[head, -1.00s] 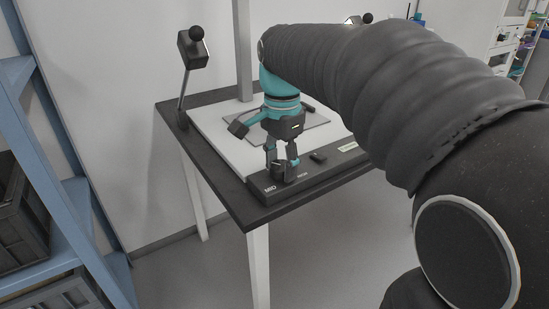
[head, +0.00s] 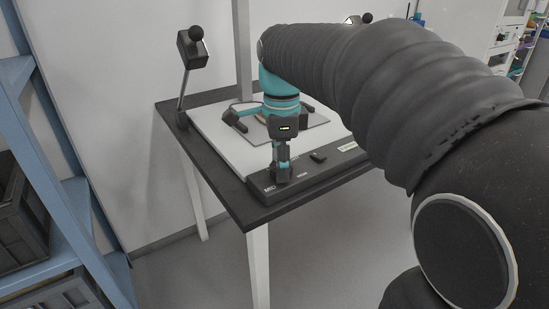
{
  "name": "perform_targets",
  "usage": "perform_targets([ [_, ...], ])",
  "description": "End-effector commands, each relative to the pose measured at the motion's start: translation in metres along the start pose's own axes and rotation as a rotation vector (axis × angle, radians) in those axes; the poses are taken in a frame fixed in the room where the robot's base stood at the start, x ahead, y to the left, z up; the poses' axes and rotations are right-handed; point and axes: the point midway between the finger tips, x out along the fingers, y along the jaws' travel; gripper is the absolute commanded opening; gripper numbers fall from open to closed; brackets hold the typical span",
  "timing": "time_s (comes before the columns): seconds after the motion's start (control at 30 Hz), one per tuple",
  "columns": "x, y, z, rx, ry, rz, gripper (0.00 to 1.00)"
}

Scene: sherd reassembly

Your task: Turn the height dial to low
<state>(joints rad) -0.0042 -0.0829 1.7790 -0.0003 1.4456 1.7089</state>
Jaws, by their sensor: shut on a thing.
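My gripper (head: 282,176) points down at the front control panel (head: 328,171) of the stand on the table. Its fingers are closed together at the panel's left part, one finger lined up in front of the other. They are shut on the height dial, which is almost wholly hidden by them. White lettering (head: 269,189) beside the fingers is partly covered; it looks like the start of "MID". I cannot read the dial's pointer.
A small black switch (head: 318,156) and a pale label (head: 348,146) lie right of my gripper. The white base board (head: 224,138) is behind. A black lamp (head: 192,47) stands at the table's (head: 237,201) left. A blue shelf (head: 62,160) is far left.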

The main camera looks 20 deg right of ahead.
Motion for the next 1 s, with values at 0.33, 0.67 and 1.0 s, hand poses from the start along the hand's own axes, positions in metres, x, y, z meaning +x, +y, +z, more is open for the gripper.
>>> perform_targets([
  [0.33,0.002,0.001,0.001,0.001,-0.002,0.005,0.14],
  [0.67,0.001,0.000,0.000,0.002,-0.001,0.002,0.74],
  [1.0,-0.021,-0.001,0.000,0.001,-0.001,-0.002,0.74],
])
